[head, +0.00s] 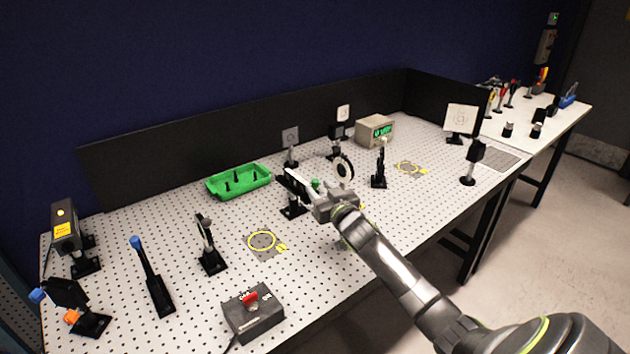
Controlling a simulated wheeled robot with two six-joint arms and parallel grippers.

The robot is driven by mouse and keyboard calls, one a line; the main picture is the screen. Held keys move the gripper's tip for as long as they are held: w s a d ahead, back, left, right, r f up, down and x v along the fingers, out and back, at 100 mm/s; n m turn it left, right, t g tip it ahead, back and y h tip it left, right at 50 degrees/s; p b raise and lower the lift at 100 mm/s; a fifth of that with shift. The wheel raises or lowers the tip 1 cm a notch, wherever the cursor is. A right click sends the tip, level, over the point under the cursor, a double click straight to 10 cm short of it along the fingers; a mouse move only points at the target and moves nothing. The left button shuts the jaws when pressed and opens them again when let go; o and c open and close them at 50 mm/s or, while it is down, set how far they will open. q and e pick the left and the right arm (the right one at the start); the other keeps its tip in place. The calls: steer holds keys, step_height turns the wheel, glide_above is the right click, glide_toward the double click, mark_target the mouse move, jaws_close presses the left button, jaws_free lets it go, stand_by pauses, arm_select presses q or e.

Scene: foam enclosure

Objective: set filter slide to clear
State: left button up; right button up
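A black post-mounted holder with a pale bar on top (292,190), which looks like the filter slide, stands near the middle of the perforated table. A small green part (315,183) shows at its right end. My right gripper (314,203) is right at the holder's right side, its fingers toward it and overlapping it in the picture. I cannot tell whether they touch it or how far apart the fingers are. The slide's setting is too small to read. My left gripper is not in view.
A green tray (240,191) stands behind left, and a round lens mount (343,168) behind right. A yellow ring mark (262,241) lies in front left, with a black box with a red switch (252,312) nearer. More posts stand at left and right.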

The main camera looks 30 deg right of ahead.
mark_target(317, 186)
steer(key=shift+w+d+p, duration=0.2)
steer(key=shift+w+p, duration=0.15)
steer(key=shift+w, duration=1.4)
jaws_close()
